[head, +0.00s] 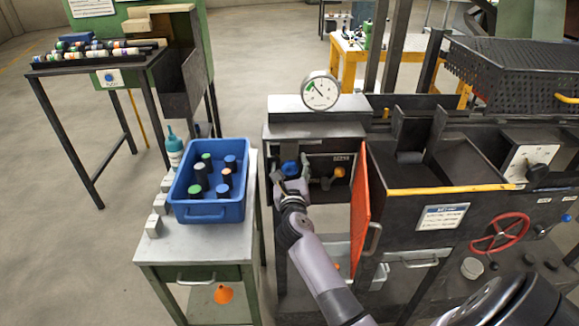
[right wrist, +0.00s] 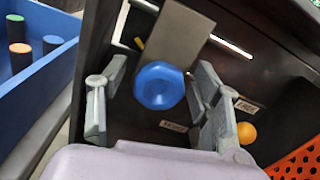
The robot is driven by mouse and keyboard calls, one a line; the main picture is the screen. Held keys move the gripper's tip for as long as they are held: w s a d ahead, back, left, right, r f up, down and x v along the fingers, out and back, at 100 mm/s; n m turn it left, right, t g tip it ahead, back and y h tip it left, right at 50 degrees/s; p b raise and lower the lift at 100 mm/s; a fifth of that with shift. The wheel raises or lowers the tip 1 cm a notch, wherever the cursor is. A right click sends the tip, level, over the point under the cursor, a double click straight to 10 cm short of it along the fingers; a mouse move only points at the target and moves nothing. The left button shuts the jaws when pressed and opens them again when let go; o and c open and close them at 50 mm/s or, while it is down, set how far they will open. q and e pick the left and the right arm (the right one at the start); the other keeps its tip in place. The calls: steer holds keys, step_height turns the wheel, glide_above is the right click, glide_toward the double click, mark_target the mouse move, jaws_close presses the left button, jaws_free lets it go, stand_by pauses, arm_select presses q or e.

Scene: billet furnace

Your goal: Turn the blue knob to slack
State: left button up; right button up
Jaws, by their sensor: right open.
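The blue knob (head: 290,168) sits at the left of a dark recessed panel below the pressure gauge (head: 320,90). In the right wrist view the blue knob (right wrist: 160,85) is faceted and lies between my right gripper's two fingers, with a gap on each side. My right gripper (head: 288,184) is open just in front of the knob; whether the fingertips reach around it is hard to tell. A grey plate lies behind the knob. Small labels are beside it; one (right wrist: 246,106) seems to read "FREE". My left gripper is not in view.
An orange knob (right wrist: 246,132) is right of the blue one. An open orange perforated door (head: 361,215) stands close to the right of my arm. A blue bin (head: 208,211) of capped cylinders is on a side table at the left. A red handwheel (head: 500,233) is farther right.

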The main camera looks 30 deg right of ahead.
steer(key=shift+w, duration=0.1)
steer(key=shift+c, duration=0.4)
steer(key=c, duration=1.1)
